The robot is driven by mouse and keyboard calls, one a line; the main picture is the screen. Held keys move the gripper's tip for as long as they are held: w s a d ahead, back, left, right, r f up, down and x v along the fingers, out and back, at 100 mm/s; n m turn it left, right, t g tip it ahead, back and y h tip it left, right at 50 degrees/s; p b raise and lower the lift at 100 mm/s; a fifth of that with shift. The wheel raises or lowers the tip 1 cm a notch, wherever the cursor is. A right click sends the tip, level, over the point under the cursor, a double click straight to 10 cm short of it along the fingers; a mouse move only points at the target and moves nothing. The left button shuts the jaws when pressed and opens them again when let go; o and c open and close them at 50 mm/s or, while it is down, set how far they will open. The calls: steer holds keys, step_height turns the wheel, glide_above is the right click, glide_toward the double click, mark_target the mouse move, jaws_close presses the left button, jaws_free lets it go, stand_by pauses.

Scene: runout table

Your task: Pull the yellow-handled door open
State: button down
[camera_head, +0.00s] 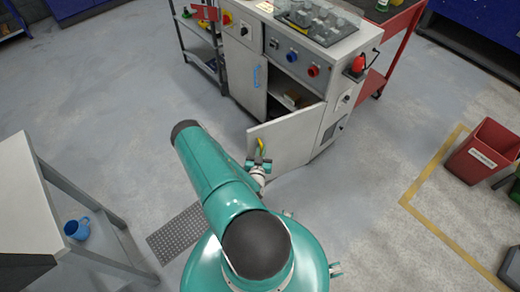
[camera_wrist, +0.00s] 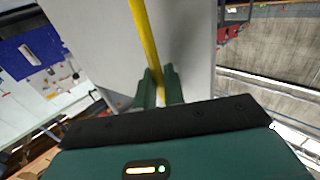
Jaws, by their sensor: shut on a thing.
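The yellow-handled door (camera_head: 288,143) is a light grey cabinet door that stands partly open, swung out from the cabinet (camera_head: 340,70). It also shows in the wrist view (camera_wrist: 100,40). The yellow handle (camera_head: 260,145) is a bar on its outer face, and in the wrist view it (camera_wrist: 146,40) runs down between my fingers. My gripper (camera_head: 258,163) is at the handle, and its green fingers (camera_wrist: 160,88) are shut on it.
A brown item (camera_head: 291,101) shows inside the open compartment. A red bin (camera_head: 484,150) stands at the right. Bare floor (camera_head: 110,110) lies left of the cabinet.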

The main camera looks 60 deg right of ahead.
steer(key=shift+s+d+r, duration=0.2)
steer(key=shift+s+d, duration=0.15)
steer(key=shift+s, duration=0.15)
steer(key=c, duration=1.5)
jaws_free()
steer(key=shift+w+a, duration=0.1)
steer(key=shift+w, duration=0.05)
steer(key=shift+w, duration=0.1)
steer(key=shift+a, duration=0.15)
